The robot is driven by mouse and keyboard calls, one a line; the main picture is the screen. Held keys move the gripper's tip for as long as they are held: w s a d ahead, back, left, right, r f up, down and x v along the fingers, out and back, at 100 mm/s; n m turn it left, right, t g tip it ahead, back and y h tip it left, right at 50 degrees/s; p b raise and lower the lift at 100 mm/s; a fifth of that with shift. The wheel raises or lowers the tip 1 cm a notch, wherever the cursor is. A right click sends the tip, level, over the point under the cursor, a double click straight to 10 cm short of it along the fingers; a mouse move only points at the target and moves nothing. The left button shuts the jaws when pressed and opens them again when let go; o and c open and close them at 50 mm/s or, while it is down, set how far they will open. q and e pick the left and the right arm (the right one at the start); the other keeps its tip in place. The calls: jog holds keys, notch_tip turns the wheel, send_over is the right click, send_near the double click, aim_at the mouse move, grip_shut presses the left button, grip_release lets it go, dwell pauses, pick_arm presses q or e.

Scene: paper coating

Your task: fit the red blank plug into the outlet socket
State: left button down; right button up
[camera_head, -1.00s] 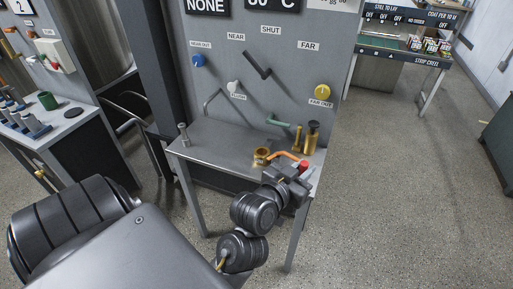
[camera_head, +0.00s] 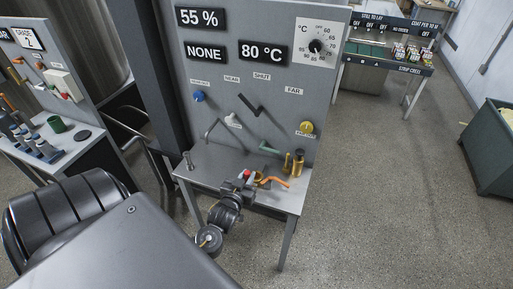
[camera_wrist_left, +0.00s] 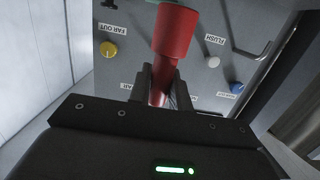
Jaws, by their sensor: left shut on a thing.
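The red blank plug (camera_head: 247,174) is held in my left gripper (camera_head: 243,182), above the front of the grey table. In the left wrist view the plug (camera_wrist_left: 174,38) has a wide red head and a narrower shaft. My left gripper fingers (camera_wrist_left: 160,85) are shut around that shaft. A brass cup-like fitting (camera_head: 258,177) stands just right of the plug in the head view, partly hidden. It may be the outlet socket; I cannot tell. I cannot tell whether plug and fitting touch. My right gripper is not in view.
An orange curved handle (camera_head: 275,182) is right of the brass fitting. The grey panel (camera_head: 225,135) rises behind, with knobs and levers.

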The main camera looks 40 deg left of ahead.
pick_arm(q)
jog(key=shift+w+a+f+b, duration=0.1)
jog(key=shift+w+f+b, duration=0.1)
jog(key=shift+f+b, duration=0.1)
jog(key=w+a+f+b, duration=0.5)
jog(key=w+f+b, duration=0.3)
jog(key=w+b, duration=0.3)
jog(key=b, duration=0.3)
jog(key=shift+w+a+f, duration=0.25)
jog(key=shift+a, duration=0.15)
jog(key=f+b, duration=0.2)
jog(key=b, duration=0.1)
jog(key=f+b, duration=0.2)
jog(key=shift+w+a+f, duration=0.1)
jog(key=shift+w+a, duration=0.05)
jog(key=shift+w, duration=0.2)
jog(key=c, duration=1.3)
grip_release()
